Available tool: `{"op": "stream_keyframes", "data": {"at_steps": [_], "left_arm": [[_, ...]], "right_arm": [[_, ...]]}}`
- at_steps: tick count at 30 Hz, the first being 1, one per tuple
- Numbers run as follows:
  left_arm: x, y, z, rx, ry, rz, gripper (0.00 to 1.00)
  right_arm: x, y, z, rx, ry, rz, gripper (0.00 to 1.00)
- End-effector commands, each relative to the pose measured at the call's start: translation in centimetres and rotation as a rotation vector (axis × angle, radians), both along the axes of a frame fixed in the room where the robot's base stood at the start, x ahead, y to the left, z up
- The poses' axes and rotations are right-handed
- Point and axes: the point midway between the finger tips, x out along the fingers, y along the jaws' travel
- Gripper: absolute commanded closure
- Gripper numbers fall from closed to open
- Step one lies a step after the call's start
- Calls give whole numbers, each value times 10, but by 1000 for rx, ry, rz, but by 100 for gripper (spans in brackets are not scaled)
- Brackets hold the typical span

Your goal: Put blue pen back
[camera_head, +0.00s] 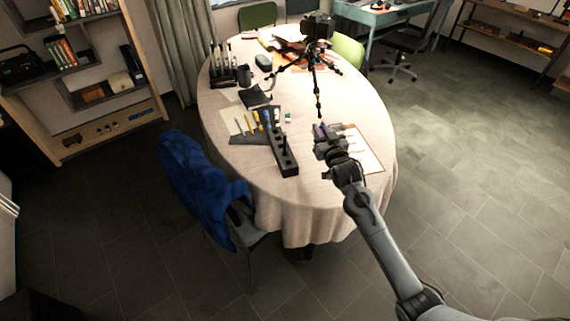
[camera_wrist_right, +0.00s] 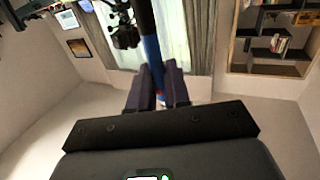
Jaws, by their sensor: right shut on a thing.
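My right gripper (camera_head: 322,132) is above the right part of the round table (camera_head: 315,200), near the clipboard. In the right wrist view its two fingers (camera_wrist_right: 157,88) are shut on the blue pen (camera_wrist_right: 152,76), whose dark upper part extends up between them. The pen is too small to make out clearly in the head view. A long black pen holder (camera_head: 285,160) lies to the left of the gripper, with a dark pen upright in it. My left gripper is not in view.
A tripod with a camera (camera_head: 317,28) stands on the table behind the gripper. A clipboard with paper (camera_head: 364,152) lies right of it. Several tools lie left of the holder, and a rack with several dark upright items (camera_head: 232,76) stands at the back left. The front of the table is clear.

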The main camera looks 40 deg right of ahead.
Motion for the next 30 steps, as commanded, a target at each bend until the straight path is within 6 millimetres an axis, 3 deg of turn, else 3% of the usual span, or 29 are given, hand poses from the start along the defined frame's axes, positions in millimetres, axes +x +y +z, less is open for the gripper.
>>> {"op": "stream_keyframes", "data": {"at_steps": [9, 15, 23, 30], "left_arm": [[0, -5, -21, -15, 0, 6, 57], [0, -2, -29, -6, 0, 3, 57], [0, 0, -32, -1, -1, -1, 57], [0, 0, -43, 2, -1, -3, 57]], "right_arm": [[47, 43, -41, 3, -1, 1, 100], [68, 62, -57, 2, -1, 0, 100], [75, 69, -64, 0, -1, -1, 100], [75, 69, -92, 0, 0, -1, 100]]}}
